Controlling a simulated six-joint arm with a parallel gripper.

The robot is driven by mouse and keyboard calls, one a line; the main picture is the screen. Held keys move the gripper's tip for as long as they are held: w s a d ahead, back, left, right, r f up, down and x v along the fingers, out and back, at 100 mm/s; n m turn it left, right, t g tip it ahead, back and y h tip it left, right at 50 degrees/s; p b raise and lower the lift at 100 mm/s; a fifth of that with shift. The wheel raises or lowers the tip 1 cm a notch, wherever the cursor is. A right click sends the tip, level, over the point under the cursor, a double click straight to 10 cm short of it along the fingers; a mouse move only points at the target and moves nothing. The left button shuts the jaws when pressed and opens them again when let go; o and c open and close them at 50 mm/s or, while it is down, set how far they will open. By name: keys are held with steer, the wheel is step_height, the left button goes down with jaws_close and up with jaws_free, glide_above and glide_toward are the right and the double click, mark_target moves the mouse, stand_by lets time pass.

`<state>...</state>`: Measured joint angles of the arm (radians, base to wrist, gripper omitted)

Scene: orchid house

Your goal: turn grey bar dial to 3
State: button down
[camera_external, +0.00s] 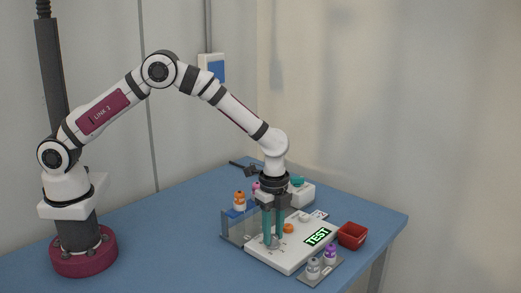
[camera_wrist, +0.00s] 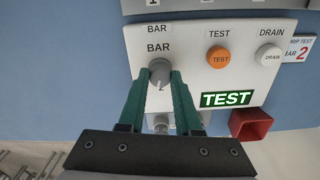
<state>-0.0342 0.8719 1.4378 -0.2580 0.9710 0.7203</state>
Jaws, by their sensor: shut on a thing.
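The grey bar dial (camera_wrist: 159,70) sits under the label BAR on the white panel (camera_wrist: 200,35) in the wrist view. A small digit, seemingly a 2, shows by its lower edge; where its pointer stands is too small to tell. My gripper (camera_wrist: 161,76) points down at the panel, its two green fingers shut on the dial, one on each side. In the external view my gripper (camera_external: 272,242) stands over the near left part of the panel (camera_external: 285,264), and the dial is mostly hidden between the fingers.
An orange TEST button (camera_wrist: 218,59) and a white DRAIN button (camera_wrist: 268,56) lie right of the dial. A green display (camera_wrist: 226,99) reads TEST. A red bin (camera_external: 352,235) stands right of the panel. The blue table (camera_external: 150,235) is clear at left.

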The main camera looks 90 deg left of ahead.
mark_target(273, 236)
steer(key=m, duration=0.3)
steer(key=shift+m, duration=2.1)
steer(key=c, duration=0.6)
jaws_free()
step_height(273, 236, up, 16)
steer(key=shift+f, duration=0.1)
